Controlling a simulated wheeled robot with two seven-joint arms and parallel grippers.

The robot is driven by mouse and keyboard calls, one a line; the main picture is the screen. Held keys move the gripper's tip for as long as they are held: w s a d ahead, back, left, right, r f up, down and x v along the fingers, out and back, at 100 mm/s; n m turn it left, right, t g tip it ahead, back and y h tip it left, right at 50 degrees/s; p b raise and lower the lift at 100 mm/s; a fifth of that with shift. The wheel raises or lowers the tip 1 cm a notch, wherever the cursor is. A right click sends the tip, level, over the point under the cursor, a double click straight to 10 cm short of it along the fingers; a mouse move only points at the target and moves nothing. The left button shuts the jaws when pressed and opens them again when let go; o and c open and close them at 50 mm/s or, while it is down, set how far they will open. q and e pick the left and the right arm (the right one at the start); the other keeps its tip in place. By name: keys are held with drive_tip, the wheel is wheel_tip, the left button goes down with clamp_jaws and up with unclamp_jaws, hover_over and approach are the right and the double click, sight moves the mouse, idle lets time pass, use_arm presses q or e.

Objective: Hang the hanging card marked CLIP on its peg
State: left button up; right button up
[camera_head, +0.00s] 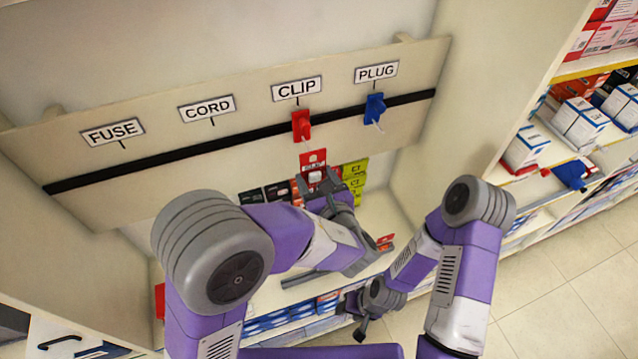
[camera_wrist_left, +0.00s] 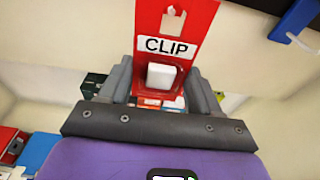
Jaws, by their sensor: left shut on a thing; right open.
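The red hanging card marked CLIP (camera_head: 313,158) is upright in my left gripper (camera_head: 327,183), which is shut on its lower part. In the left wrist view the card (camera_wrist_left: 205,18) shows its CLIP label, a pale hanging hole near the top and a white item below, between the fingers (camera_wrist_left: 160,85). The red CLIP peg (camera_head: 302,124) with its pale prong is on the black rail, just above the card in the head view. I cannot tell whether the prong touches the card. My right gripper (camera_head: 352,316) is open, low near the shelf front.
The board (camera_head: 230,130) also has FUSE, CORD and PLUG labels. A blue peg (camera_head: 375,107) under PLUG is right of the CLIP peg; it also shows in the left wrist view (camera_wrist_left: 294,24). Yellow-green packs (camera_head: 355,172) stand behind my left gripper. Stocked shelves (camera_head: 560,140) are at the right.

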use_arm(q)
drive_tip(key=shift+r+x, duration=0.2)
drive_tip(key=shift+x, duration=1.9)
drive_tip(key=shift+w+a+f+b, duration=0.15)
drive_tip(key=shift+w+f+b, duration=0.35)
drive_tip(key=shift+w+b, duration=0.1)
drive_tip(key=o, duration=0.9)
